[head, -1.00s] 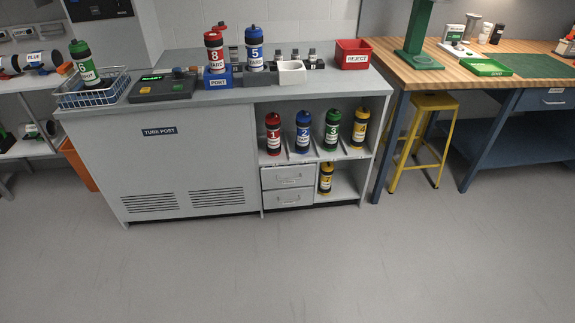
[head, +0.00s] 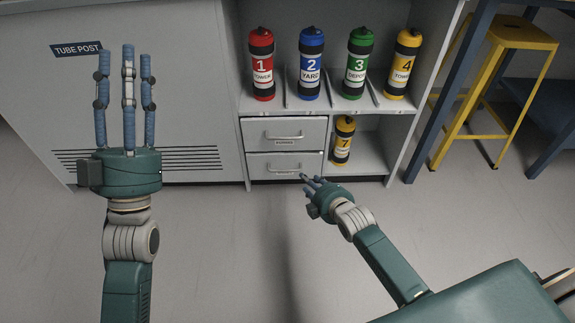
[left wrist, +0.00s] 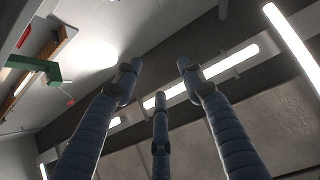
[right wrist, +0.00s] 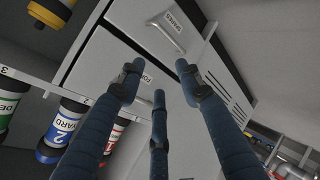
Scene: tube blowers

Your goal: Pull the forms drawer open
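Two closed grey drawers sit one above the other in the cabinet: the upper drawer (head: 262,130) and the lower drawer (head: 258,165). Each has a bar handle and a small label, too small to read in the head view. In the right wrist view, tilted nearly upside down, the upper drawer's label (right wrist: 147,78) seems to begin "FO"; the lower drawer's handle (right wrist: 165,34) shows clear. My right gripper (head: 307,179) is open and empty before the lower drawer's right part, apart from both handles. My left gripper (head: 128,52) is open and empty, raised before the cabinet's plain panel.
Tubes 1 (head: 262,65), 2 (head: 311,65) and others stand on the shelf above the drawers. Yellow tube 7 (head: 343,140) stands in the compartment right of them. A yellow stool (head: 500,90) and blue bench leg are further right. The floor before the drawers is clear.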

